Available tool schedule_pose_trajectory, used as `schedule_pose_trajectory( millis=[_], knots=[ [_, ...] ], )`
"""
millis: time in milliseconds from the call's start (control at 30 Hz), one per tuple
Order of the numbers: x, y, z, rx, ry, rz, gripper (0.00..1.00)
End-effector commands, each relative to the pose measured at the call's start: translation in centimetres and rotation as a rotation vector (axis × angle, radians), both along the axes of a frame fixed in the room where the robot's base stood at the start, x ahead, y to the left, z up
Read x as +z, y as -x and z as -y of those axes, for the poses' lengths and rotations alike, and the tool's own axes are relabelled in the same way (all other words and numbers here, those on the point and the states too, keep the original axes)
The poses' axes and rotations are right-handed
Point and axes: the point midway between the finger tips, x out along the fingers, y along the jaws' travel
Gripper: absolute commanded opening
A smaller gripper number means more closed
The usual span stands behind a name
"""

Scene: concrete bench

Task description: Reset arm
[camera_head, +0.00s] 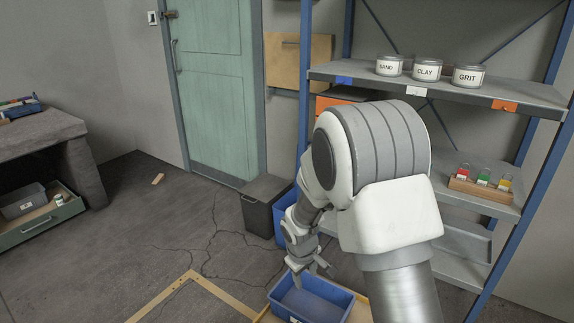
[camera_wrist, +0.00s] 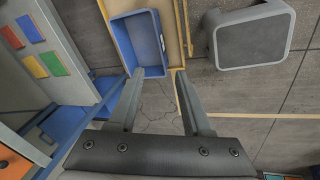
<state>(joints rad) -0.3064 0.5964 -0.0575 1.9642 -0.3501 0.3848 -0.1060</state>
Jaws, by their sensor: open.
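My gripper (camera_head: 312,268) hangs at the end of my arm above the floor, close to the blue bin in the head view. In the wrist view my gripper (camera_wrist: 158,72) shows two grey fingers spread apart with nothing between them. The blue bin (camera_head: 340,292) looks empty and sits on a yellow-edged surface; it also shows in the wrist view (camera_wrist: 117,42), just beyond the fingertips. Part of the bin and the lower shelves are hidden behind my arm in the head view.
A shelf rack (camera_head: 440,88) holds tins marked SAND, CLAY and GRIT, with a wooden block of coloured padlocks (camera_head: 482,182) lower down. A dark lidded bin (camera_head: 264,204) stands by the door (camera_head: 212,90). A bench (camera_head: 45,130) with an open drawer (camera_head: 40,222) is left. Floor between is mostly clear.

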Motion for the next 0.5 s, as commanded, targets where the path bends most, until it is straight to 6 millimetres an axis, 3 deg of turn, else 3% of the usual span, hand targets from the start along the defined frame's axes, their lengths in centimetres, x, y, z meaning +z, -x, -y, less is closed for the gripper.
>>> schedule_pose_trajectory(
  millis=[33,200,500],
  knots=[
    [2.0,0.2,0.6,-0.028,-0.01,0.016,0.49],
    [7.5,1.9,2.3,-0.119,-0.044,0.05,0.49],
    [15.8,6.4,5.3,-0.268,-0.11,0.108,0.49]
  ],
)
